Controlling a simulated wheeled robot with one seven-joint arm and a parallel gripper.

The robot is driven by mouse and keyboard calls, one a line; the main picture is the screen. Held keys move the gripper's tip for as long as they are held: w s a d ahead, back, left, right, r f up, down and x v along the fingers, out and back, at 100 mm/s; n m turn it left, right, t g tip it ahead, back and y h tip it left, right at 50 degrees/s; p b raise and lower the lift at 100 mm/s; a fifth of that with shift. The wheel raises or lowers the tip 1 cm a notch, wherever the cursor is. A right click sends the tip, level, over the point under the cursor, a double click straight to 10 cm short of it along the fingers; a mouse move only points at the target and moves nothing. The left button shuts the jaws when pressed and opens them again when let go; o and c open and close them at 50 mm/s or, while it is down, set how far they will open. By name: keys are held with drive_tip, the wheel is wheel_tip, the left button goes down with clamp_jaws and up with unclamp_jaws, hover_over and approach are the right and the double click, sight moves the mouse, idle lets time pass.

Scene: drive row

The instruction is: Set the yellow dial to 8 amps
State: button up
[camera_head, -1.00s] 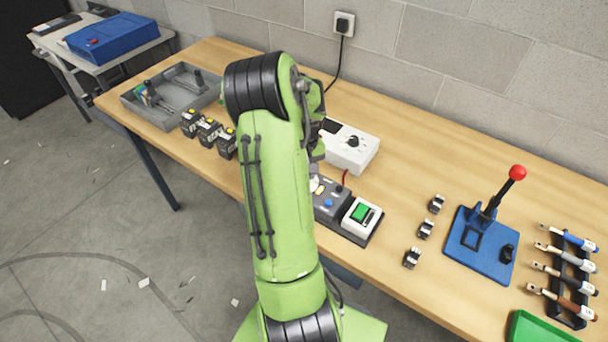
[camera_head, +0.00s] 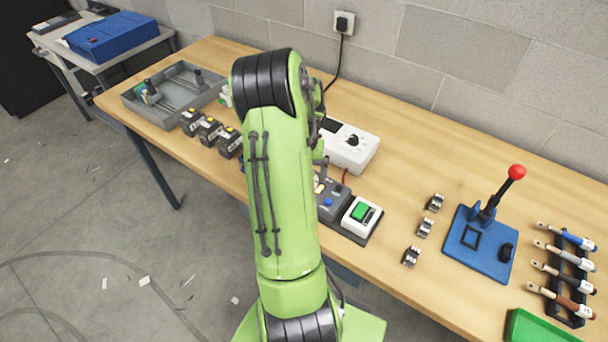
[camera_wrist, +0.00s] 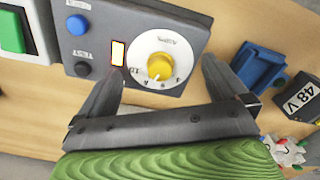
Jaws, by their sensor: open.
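The yellow dial (camera_wrist: 159,66) shows in the wrist view, at the centre of a white numbered disc (camera_wrist: 140,62) on a grey panel (camera_wrist: 105,20). The number it points to is too small to read surely. My gripper (camera_wrist: 165,75) is open, its two fingers to the left and right of the disc in the picture. I cannot tell how far above the panel the fingertips are; they do not visibly hold the dial. In the head view the grey panel (camera_head: 333,199) shows partly beside my green arm, which hides the dial and my gripper.
On the panel are a blue button (camera_wrist: 77,25), a black button (camera_wrist: 82,69) and a lit indicator (camera_wrist: 118,53). A green switch (camera_head: 361,212) sits beside it. A white box (camera_head: 350,147) stands behind. Black blocks (camera_head: 209,130) and a grey tray (camera_head: 130,101) lie left; a blue lever press (camera_head: 480,245) stands right.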

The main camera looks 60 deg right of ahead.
drive_tip(key=shift+r+p, duration=2.55)
drive_tip(key=shift+r, duration=1)
drive_tip(key=shift+f, duration=0.1)
